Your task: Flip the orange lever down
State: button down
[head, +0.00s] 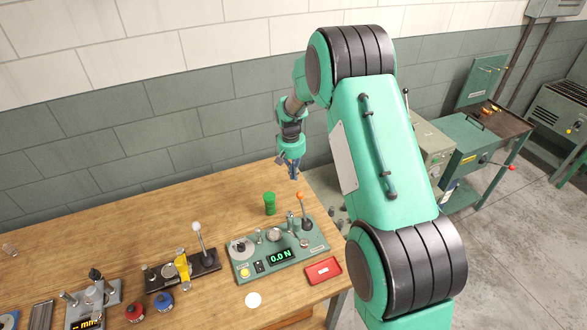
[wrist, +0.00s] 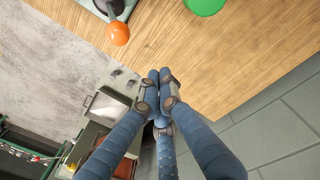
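The orange lever (head: 301,197) has a round orange knob on a stem. It stands up at the right end of a green device (head: 240,268) whose display reads 0.0 N. In the wrist view the orange knob (wrist: 118,33) is at the upper left, with part of its dark stem behind it. My gripper (head: 293,174) hangs above the table's back right edge, behind the lever and apart from it. In the wrist view its blue fingers (wrist: 160,76) come together at the tips with nothing between them.
A white-knobbed lever (head: 197,228) stands to the left. Bare wooden tabletop (head: 150,225) lies behind.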

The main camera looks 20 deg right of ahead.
aim_at(302, 205)
jog(key=shift+s+a+f, duration=0.15)
jog(key=shift+s+f, duration=0.6)
jog(key=shift+s, duration=0.2)
jog(key=shift+s+a+f, duration=0.15)
jog(key=shift+s+f, duration=0.55)
jog(key=shift+s, duration=0.2)
